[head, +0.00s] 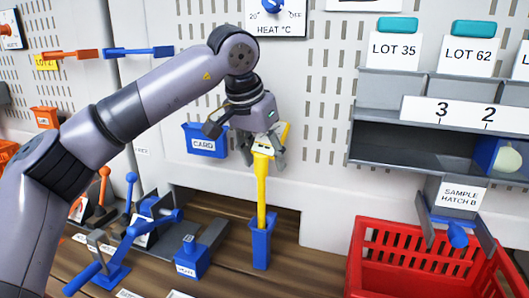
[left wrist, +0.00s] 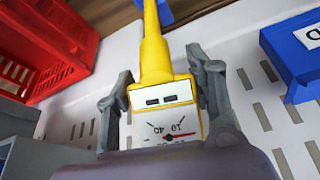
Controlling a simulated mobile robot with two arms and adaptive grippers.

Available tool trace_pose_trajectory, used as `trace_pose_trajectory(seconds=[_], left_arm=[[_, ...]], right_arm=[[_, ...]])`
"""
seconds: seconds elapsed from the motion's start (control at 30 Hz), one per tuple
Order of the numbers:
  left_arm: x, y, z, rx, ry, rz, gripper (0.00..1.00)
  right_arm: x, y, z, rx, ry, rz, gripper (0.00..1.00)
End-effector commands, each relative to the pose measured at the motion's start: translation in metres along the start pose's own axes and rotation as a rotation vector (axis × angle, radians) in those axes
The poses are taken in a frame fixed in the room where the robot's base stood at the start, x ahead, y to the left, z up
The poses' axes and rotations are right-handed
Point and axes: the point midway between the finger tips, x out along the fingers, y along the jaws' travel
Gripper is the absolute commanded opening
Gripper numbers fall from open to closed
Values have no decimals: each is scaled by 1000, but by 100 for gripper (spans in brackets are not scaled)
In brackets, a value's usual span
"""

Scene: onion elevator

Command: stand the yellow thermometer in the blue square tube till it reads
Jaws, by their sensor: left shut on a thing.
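The yellow thermometer (head: 262,190) hangs upright, stem down, in my left gripper (head: 264,150). The blue square tube (head: 262,248) stands on the wooden surface directly below. The stem's lower end meets the tube's mouth and seems to go just inside; its tip is hidden. In the left wrist view the gripper fingers (left wrist: 165,100) sit on both sides of the thermometer head (left wrist: 160,120). Its small window shows two dark dashes, and the dial has a red needle. A bit of the blue tube (left wrist: 165,14) shows beyond the stem. My right gripper is out of view.
A red crate (head: 365,262) stands to the right, under the sample hatch (head: 458,200) and grey shelf (head: 375,150). A blue card holder (head: 205,141) is on the wall left of the gripper. Blue levers (head: 110,270) and a blue block (head: 190,258) stand left of the tube.

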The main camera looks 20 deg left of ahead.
Motion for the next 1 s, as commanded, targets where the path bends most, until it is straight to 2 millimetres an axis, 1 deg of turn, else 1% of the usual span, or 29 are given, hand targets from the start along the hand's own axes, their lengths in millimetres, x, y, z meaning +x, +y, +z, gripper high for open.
trace_pose_trajectory(seconds=[0.03, 1.0], left_arm=[[4, 0, 2, 0, 1, 0, 5], [49, 0, 20, -1, 0, 1, 5]], right_arm=[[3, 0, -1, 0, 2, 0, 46], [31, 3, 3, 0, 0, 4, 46]])
